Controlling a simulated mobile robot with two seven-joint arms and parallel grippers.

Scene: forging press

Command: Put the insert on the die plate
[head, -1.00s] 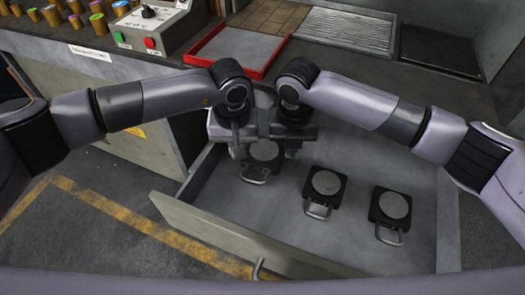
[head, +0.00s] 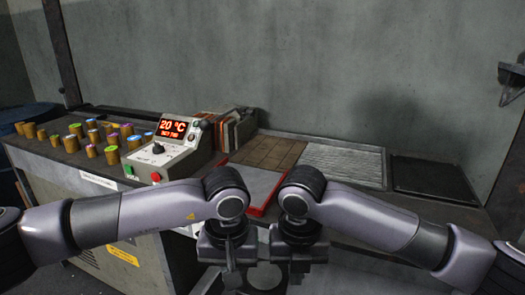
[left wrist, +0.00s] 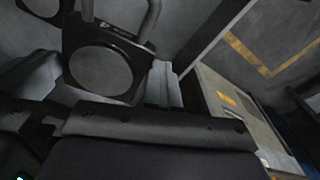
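An insert, a black block with a round grey face and a metal handle, shows close up in the left wrist view (left wrist: 100,72). In the head view it is a dark shape (head: 264,277) low between my grippers, mostly cut off. My left gripper (head: 232,272) and right gripper (head: 291,270) hang side by side near it, pointing down. Their fingertips are hidden or too dark to read, so I cannot tell whether either touches the insert. On the bench, flat plates lie in a row: brown tiled (head: 262,152), ridged pale (head: 335,162) and dark (head: 432,180). Which is the die plate is unclear.
A red-edged tray (head: 268,205) lies behind my grippers. A control box (head: 172,145) reading 20 °C stands left of it, with several brown cylinders with coloured tops (head: 75,131) farther left. A grey wall (head: 330,60) stands behind the bench.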

